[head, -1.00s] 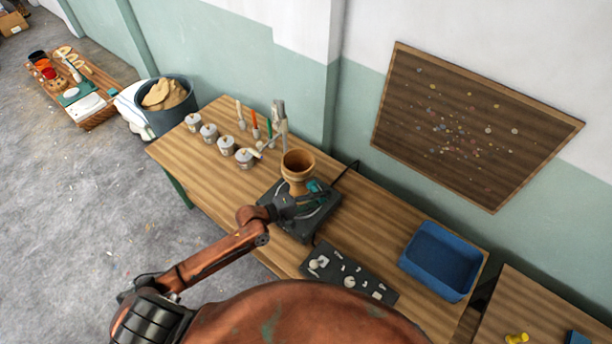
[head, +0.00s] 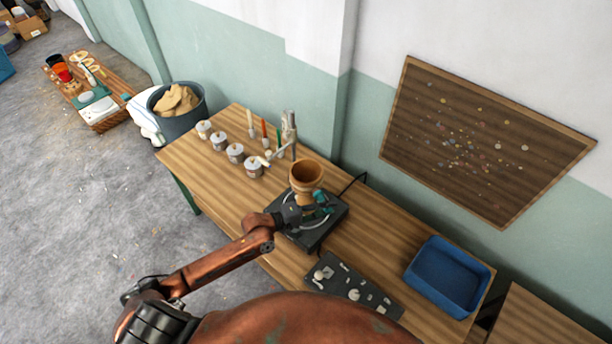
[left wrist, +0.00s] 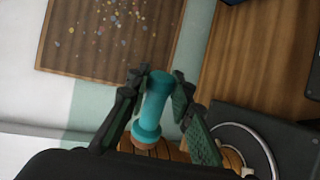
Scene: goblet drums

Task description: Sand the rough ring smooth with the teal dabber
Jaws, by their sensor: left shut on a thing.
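A brown goblet drum (head: 304,178) stands upright on a dark turntable base (head: 326,228) on the wooden table. My left gripper (head: 300,210) is beside the drum's lower part, over the turntable. In the left wrist view the left gripper (left wrist: 160,95) is shut on the teal dabber (left wrist: 154,102), which stands between its two fingers. The dabber's lower end is close to the brown drum (left wrist: 185,155); I cannot tell whether they touch. The rough ring cannot be made out. The right gripper is out of view.
Several lidded tins (head: 235,152) and upright tools (head: 265,130) stand at the table's left and back. A dark control panel (head: 352,288) and a blue tray (head: 447,275) lie to the right. A bin (head: 178,115) stands beyond the table's left end.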

